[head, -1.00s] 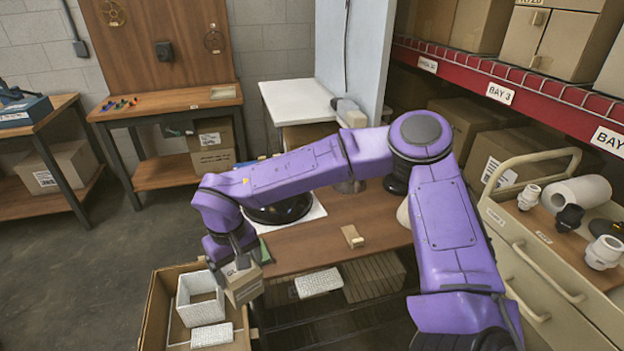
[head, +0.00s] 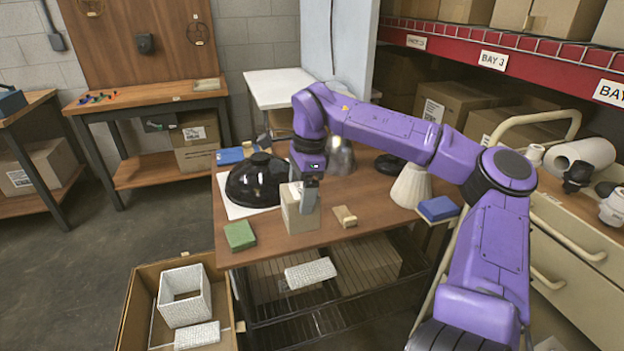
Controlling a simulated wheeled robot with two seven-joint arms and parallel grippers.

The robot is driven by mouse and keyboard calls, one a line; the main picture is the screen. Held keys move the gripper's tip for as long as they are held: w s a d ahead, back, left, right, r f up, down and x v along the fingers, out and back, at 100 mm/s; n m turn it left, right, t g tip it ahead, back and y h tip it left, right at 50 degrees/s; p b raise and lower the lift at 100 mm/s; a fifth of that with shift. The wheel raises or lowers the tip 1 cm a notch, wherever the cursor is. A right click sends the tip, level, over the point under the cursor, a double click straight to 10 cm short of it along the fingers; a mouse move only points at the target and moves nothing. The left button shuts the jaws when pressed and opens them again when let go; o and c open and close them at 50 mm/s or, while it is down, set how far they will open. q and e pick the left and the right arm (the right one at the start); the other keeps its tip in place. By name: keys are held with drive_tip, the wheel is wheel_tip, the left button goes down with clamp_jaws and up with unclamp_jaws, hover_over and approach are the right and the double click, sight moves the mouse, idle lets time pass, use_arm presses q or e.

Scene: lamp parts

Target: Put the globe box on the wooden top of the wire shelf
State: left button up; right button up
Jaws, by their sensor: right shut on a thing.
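The globe box (head: 298,213), a small tan carton, is upright near the front middle of the wooden top (head: 345,258) of the wire shelf. My right gripper (head: 308,193) comes down from above and is shut on the box, with a finger in front of its right side. The box's base appears at or just above the wood; I cannot tell whether it touches. My left gripper is not in view.
A black dome (head: 262,182) stands behind the box on the left, with a green block (head: 240,235) in front of it. A small wooden block (head: 344,216) is just right of the box. A cream shade (head: 411,187) and blue block (head: 438,208) stand farther right. An open carton (head: 128,318) is on the floor.

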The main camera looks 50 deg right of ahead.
drive_tip(key=shift+w+d+f+p, duration=0.2)
drive_tip(key=shift+w+d+f, duration=0.95)
drive_tip(key=shift+w+f, duration=0.7)
drive_tip(key=shift+w+d+f+p, duration=0.15)
drive_tip(key=shift+w+d+f, duration=1.15)
drive_tip(key=shift+f, duration=0.9)
drive_tip(key=shift+w+d+f+p, duration=0.2)
drive_tip(key=shift+w+d+f, duration=0.85)
drive_tip(key=shift+w+f, duration=0.85)
drive_tip(key=shift+s+f, duration=0.25)
drive_tip(key=o, duration=1.4)
wheel_tip(320, 180, up, 12)
drive_tip(key=d, duration=0.1)
drive_tip(key=shift+s+d, duration=0.3)
drive_tip(key=shift+s, duration=0.15)
drive_tip(key=shift+r, duration=0.1)
